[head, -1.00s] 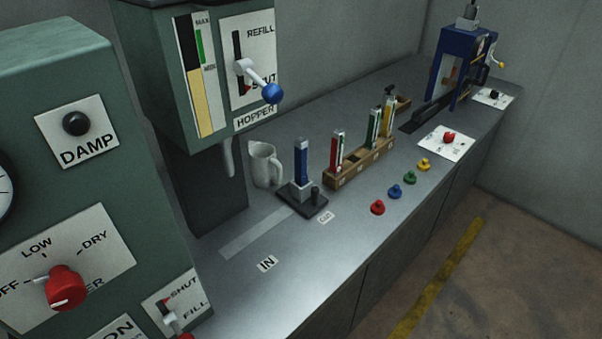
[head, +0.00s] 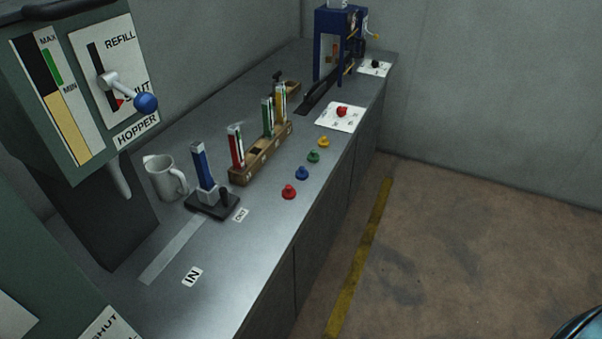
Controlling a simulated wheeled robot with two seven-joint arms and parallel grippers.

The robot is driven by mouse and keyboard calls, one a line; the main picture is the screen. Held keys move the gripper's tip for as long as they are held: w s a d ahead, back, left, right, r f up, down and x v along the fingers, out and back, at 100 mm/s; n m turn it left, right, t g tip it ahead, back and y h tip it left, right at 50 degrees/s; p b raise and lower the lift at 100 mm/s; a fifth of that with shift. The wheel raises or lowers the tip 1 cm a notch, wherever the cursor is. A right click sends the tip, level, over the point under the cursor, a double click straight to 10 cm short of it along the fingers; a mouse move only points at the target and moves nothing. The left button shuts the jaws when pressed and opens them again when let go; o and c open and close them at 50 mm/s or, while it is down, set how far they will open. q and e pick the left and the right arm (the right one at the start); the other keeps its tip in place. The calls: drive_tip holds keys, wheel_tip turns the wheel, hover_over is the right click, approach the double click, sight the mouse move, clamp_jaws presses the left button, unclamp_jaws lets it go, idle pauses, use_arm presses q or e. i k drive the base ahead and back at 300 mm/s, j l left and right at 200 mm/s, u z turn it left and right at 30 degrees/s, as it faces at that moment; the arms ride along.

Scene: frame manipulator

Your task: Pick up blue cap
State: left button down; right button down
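The blue cap (head: 302,173) sits on the grey worktop near its front edge, in a slanting row of small caps. The red cap (head: 289,191) is nearer me, and the green cap (head: 313,156) and yellow cap (head: 323,142) are farther away. The blue cap stands apart from its neighbours, with nothing covering it. Neither of my grippers shows in the head view.
Behind the caps are a wooden rack (head: 262,158) with coloured tubes, a blue tube on a dark stand (head: 212,205) and a white jug (head: 165,178). The green hopper machine (head: 80,90) stands left. Open floor (head: 450,230) lies right of the worktop.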

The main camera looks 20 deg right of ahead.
sight(302, 174)
drive_tip(key=l+u, duration=0.3)
drive_tip(key=l, duration=0.45)
drive_tip(key=l+u, duration=0.25)
drive_tip(key=l, duration=0.55)
drive_tip(key=l+u, duration=0.3)
drive_tip(key=l, duration=0.45)
drive_tip(key=k, duration=0.05)
